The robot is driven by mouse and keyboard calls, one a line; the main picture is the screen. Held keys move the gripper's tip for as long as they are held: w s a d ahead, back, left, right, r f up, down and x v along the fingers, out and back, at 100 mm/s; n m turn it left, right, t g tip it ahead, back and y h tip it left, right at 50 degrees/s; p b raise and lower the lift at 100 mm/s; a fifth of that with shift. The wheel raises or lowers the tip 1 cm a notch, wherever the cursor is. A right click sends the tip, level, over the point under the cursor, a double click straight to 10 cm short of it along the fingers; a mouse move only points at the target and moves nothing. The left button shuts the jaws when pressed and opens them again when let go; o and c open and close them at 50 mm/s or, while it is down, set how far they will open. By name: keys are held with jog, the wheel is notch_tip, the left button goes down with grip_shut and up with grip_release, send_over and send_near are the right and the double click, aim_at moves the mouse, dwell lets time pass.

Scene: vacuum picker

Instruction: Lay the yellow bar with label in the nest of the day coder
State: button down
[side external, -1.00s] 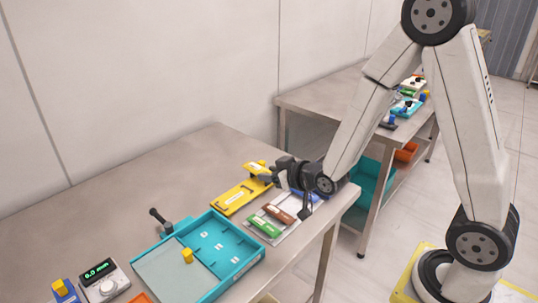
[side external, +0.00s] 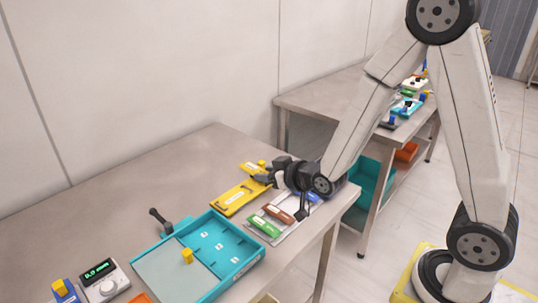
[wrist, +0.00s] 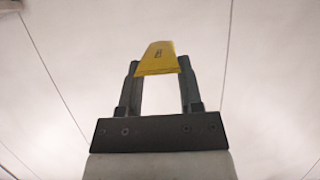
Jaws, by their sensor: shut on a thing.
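My gripper (wrist: 158,85) is shut on the yellow bar with label (wrist: 158,62). In the wrist view the bar lies across the fingertips, with small dark print on its face. In the side external view my gripper (side external: 266,178) is at the far end of a yellow plate with dark marks (side external: 232,200), which looks like the day coder. Yellow parts (side external: 250,168) show at the fingertips there; I cannot tell bar from fixture, nor whether the bar touches the plate. The nest is not clearly visible.
A grey tray with a green bar (side external: 264,227), a brown bar (side external: 278,214) and a blue piece lies just below my gripper. A teal compartment tray (side external: 238,272) and a gauge with a display (side external: 103,283) stand nearer. The table's back left is clear.

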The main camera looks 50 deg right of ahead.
jog(key=shift+d, duration=0.15)
jog(key=s+d+f, duration=0.3)
jog(key=d+f, duration=0.3)
jog(key=d, duration=0.5)
jog(key=shift+f, duration=0.25)
dwell(0.3)
jog(key=shift+f, duration=2.9)
jog(key=shift+f, duration=1.9)
jog(key=shift+f, duration=0.2)
